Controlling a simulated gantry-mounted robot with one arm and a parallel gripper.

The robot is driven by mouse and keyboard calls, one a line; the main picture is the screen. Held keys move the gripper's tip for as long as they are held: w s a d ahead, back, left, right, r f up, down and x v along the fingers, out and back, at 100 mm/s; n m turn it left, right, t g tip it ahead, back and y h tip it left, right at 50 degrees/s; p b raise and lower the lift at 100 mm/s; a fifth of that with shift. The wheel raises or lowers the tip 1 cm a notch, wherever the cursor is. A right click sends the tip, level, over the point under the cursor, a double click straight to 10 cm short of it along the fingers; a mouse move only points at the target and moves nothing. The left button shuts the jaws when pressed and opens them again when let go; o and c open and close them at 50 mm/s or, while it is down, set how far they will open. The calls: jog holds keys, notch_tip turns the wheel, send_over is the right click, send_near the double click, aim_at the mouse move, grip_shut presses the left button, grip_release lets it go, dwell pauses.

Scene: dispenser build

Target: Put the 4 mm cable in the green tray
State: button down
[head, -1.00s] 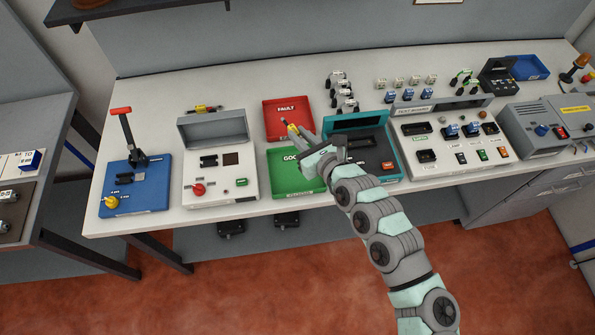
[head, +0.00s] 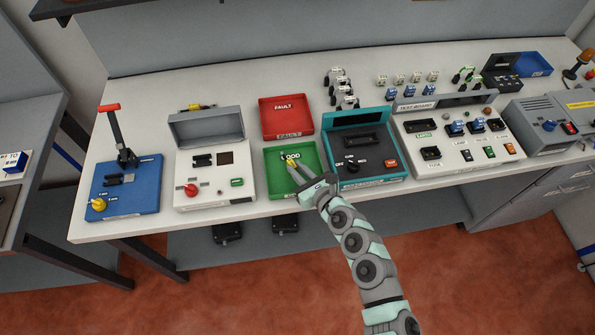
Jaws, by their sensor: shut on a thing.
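The green tray (head: 277,183), marked GOOD, sits on the bench between the white box and the teal device. My gripper (head: 292,163) is over this tray, reaching in from the lower right. It is shut on a small item with yellow on it, seemingly the cable (head: 289,160). The item is too small to read its size. I cannot tell whether it touches the tray floor. The fingers hide part of the item and of the tray's label.
A red FAULT tray (head: 285,118) lies just behind the green one. A white box with a raised grey lid (head: 207,126) stands at left, and a teal device (head: 362,150) at right. Farther right is a test board (head: 458,138). A blue lever press (head: 122,186) stands far left.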

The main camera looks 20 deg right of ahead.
jog(key=shift+f, duration=0.25)
jog(key=shift+f, duration=0.15)
jog(key=c, duration=1.4)
grip_release()
